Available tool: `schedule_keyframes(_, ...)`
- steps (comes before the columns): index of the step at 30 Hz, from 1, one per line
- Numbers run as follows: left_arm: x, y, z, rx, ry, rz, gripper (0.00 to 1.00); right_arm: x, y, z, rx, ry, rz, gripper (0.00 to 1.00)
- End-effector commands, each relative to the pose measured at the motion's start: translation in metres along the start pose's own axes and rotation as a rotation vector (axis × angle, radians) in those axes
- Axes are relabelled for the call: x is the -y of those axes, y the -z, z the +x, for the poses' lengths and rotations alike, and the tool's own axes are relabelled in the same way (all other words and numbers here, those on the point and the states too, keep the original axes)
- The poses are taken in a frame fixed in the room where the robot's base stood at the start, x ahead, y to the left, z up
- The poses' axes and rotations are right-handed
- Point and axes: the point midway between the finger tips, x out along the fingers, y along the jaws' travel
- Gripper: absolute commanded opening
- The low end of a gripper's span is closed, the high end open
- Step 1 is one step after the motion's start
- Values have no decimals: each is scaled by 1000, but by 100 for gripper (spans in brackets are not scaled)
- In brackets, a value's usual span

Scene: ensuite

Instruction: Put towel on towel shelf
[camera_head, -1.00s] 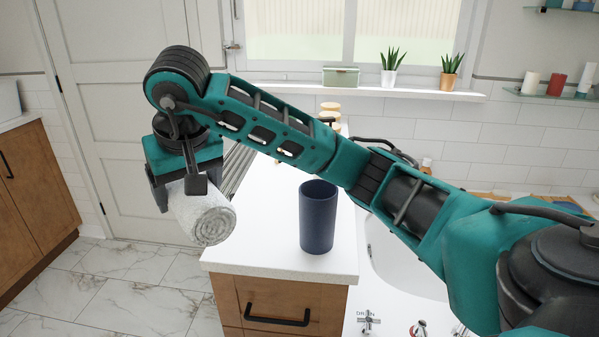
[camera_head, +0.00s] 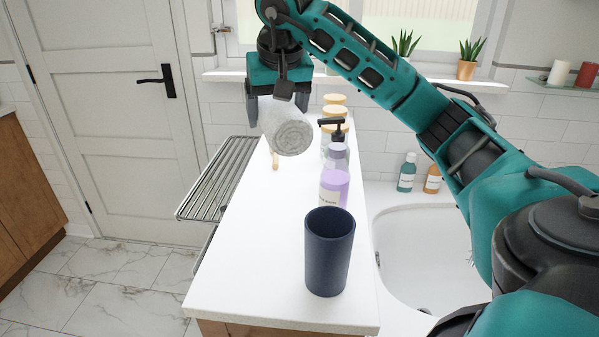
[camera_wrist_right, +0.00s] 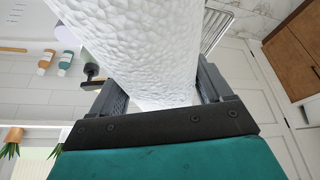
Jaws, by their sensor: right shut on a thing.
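A rolled white-grey towel (camera_head: 287,130) hangs in the air above the far part of the white counter. My right gripper (camera_head: 279,100) is shut on it, with a finger on each side. In the right wrist view the towel (camera_wrist_right: 150,50) fills the space between the fingers of the gripper (camera_wrist_right: 160,95). A metal rack of parallel bars (camera_head: 222,180), which looks like the towel shelf, sticks out from the counter's left side. The towel is to the right of the rack and higher, apart from it. My left gripper is not in view.
A dark blue cup (camera_head: 329,252) stands at the counter's (camera_head: 245,275) near end. A purple bottle (camera_head: 334,184), a dark pump and wooden-lidded jars (camera_head: 334,111) stand along its right side. A sink basin (camera_head: 425,250) lies right. The rack's bars look empty.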

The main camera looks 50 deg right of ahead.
Motion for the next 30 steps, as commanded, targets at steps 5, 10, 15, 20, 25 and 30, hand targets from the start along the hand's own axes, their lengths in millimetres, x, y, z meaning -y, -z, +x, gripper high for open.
schedule_keyframes(5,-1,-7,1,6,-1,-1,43,-1,-7,16,3,-3,0,41)
schedule_keyframes(10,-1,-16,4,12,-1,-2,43,-1,-25,58,5,-5,-1,41)
schedule_keyframes(15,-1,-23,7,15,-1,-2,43,-1,-42,100,4,-4,0,41)
schedule_keyframes(20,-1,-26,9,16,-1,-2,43,-1,-56,132,3,-3,1,41)
schedule_keyframes(25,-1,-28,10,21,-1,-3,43,0,-61,148,-1,-1,1,41)
schedule_keyframes(30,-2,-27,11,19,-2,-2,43,0,-67,160,1,-2,0,41)
